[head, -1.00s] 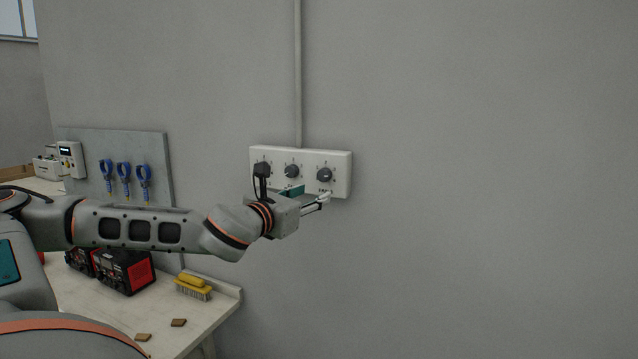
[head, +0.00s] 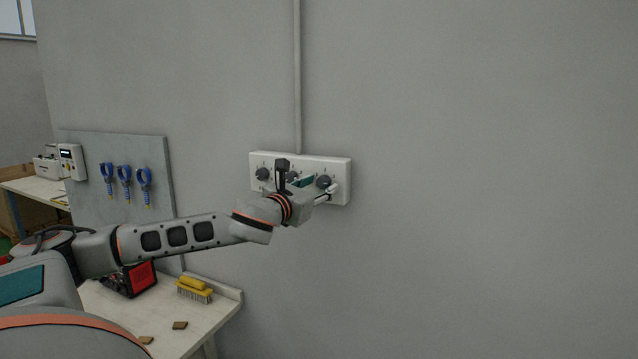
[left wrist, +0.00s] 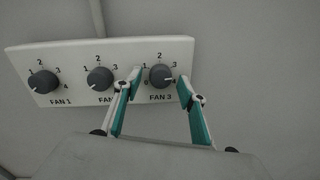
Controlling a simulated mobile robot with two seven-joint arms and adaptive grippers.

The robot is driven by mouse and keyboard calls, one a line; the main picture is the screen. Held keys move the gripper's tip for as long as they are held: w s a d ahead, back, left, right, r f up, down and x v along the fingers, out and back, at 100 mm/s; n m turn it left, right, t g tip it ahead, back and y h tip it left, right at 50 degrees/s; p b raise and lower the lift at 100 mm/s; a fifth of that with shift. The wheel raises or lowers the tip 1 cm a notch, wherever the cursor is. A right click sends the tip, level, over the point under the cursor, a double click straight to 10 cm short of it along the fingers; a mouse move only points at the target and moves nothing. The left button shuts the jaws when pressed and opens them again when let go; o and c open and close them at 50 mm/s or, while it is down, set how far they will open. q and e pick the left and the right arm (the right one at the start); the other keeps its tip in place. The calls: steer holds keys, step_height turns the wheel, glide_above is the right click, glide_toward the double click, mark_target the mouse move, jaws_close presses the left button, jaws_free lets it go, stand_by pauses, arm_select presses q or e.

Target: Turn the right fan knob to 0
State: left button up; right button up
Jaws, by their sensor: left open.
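The white fan panel (head: 342,166) is fixed to the grey wall and carries three dark knobs. The right knob, FAN 3 (left wrist: 160,76), is round, and its pale mark appears to point right, near the 4. In the head view this knob (head: 324,181) shows just above the fingers. My left gripper (left wrist: 160,84) is open, with one fingertip on each side of the FAN 3 knob; I cannot tell whether they touch it. The FAN 2 knob (left wrist: 99,78) and FAN 1 knob (left wrist: 42,80) have marks pointing lower left. My right gripper is out of view.
A pipe (head: 297,80) runs up the wall above the panel. A workbench (head: 215,316) at the lower left holds a yellow brush (head: 195,289) and a red-and-black device (head: 141,279). Blue tools (head: 124,180) hang on a grey board (head: 155,150). The wall right of the panel is clear.

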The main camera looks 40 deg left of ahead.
arm_select(q)
steer(key=shift+w, duration=0.2)
steer(key=c, duration=1.1)
